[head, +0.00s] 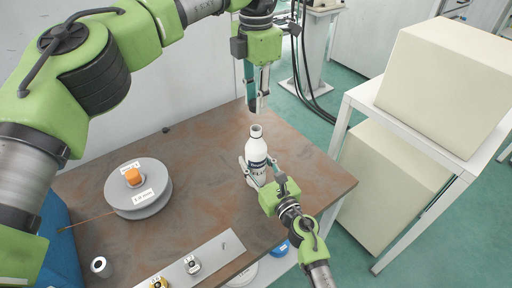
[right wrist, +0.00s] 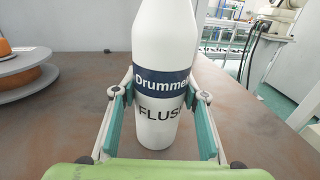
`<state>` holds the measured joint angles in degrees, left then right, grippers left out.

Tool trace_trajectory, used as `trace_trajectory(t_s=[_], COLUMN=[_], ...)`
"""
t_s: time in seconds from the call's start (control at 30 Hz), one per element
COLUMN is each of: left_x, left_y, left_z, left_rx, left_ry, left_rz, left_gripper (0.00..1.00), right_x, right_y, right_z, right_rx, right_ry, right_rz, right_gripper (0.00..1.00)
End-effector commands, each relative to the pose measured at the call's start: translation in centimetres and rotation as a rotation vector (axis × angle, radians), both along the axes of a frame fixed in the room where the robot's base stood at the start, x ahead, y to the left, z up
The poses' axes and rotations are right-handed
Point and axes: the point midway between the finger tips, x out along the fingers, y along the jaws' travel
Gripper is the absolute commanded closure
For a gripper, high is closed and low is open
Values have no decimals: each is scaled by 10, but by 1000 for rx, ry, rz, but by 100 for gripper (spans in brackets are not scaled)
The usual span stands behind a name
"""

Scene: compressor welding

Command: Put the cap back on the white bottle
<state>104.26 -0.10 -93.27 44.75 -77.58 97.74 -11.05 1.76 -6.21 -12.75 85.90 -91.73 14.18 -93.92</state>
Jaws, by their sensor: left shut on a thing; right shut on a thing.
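The white bottle (head: 257,152) stands upright on the brown table, its mouth bare at the top. In the right wrist view the bottle (right wrist: 165,70) shows a blue band and the word FLUSH partly; its top is out of frame. My right gripper (right wrist: 162,112) is shut on the bottle's lower body, one finger on each side; it also shows in the head view (head: 262,176). My left gripper (head: 257,104) points down above the bottle's mouth, with a gap between. It is shut on the cap, which is mostly hidden between the fingertips.
A grey spool (head: 138,200) with an orange centre lies on the table's left. A grey strip (head: 205,258) with small parts lies at the front edge, near a small roll (head: 100,266). A white rack (head: 345,115) with cream boxes (head: 445,85) stands right of the table (head: 215,130).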

Motion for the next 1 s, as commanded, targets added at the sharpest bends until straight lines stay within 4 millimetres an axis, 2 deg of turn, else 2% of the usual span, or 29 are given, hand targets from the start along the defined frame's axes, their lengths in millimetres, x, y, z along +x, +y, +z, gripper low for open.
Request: trace_trajectory(t_s=[0.3,0.83,1.0], left_x=[-1,0,0], left_y=[1,0,1], left_z=[-44,-46,-54], left_rx=[2,2,2], left_ry=[2,0,0], left_rz=[0,0,0], left_gripper=[85,85,85], right_x=[0,0,0], right_y=[0,0,0], right_z=[0,-1,-1], right_rx=[0,0,0], right_ry=[1,1,1], right_rz=[0,0,0], right_gripper=[98,98,98])
